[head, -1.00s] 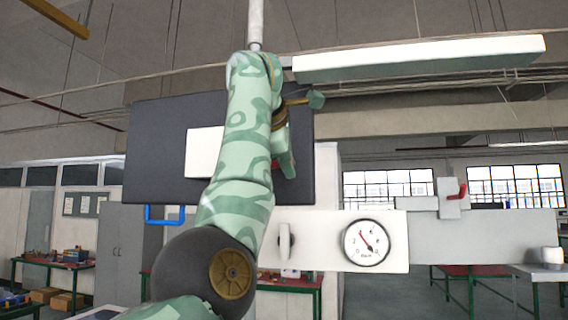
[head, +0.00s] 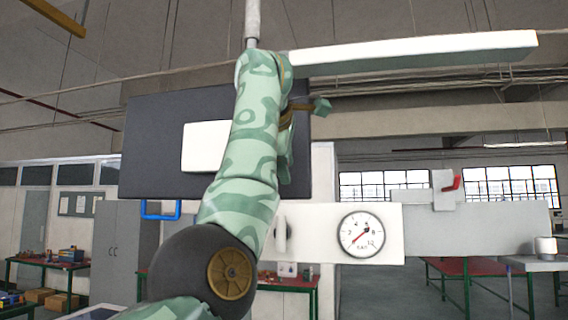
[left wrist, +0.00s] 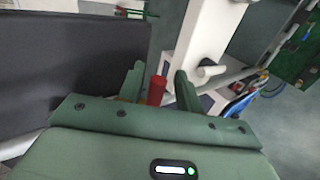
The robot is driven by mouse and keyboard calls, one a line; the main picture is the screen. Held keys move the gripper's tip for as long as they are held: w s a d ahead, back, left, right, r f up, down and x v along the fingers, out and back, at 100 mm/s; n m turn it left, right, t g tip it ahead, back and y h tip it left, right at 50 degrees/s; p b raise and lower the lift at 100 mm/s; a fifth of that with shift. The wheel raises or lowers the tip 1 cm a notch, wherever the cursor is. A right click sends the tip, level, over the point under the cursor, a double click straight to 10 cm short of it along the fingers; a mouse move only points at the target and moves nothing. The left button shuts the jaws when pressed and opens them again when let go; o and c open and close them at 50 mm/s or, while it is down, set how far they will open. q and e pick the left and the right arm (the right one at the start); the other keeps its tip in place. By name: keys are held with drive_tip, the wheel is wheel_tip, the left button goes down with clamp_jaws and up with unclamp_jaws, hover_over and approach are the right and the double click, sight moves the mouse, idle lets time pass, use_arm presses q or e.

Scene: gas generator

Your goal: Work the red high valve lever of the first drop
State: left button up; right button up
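A red lever (left wrist: 157,90) shows in the left wrist view as a short upright red grip. My left gripper (left wrist: 160,69) has its two green fingers apart, one on each side of the lever, with a gap visible on the right side. In the head view my left arm covers this lever and most of the gripper. Another red lever (head: 453,184) stands on a white block at the right, away from my arm. A round gauge (head: 362,235) on a white panel has its needle pointing down-left. My right gripper is out of view.
A dark panel (head: 155,150) with a white plate is behind my left arm. A blue handle (head: 160,212) hangs below it. A long white beam (head: 420,50) runs across the upper right. Red-topped tables stand farther back.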

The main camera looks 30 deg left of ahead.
use_arm(q)
drive_tip(key=shift+r, duration=0.1)
drive_tip(key=b+v, duration=0.1)
drive_tip(key=v, duration=1.5)
drive_tip(key=shift+s, duration=0.2)
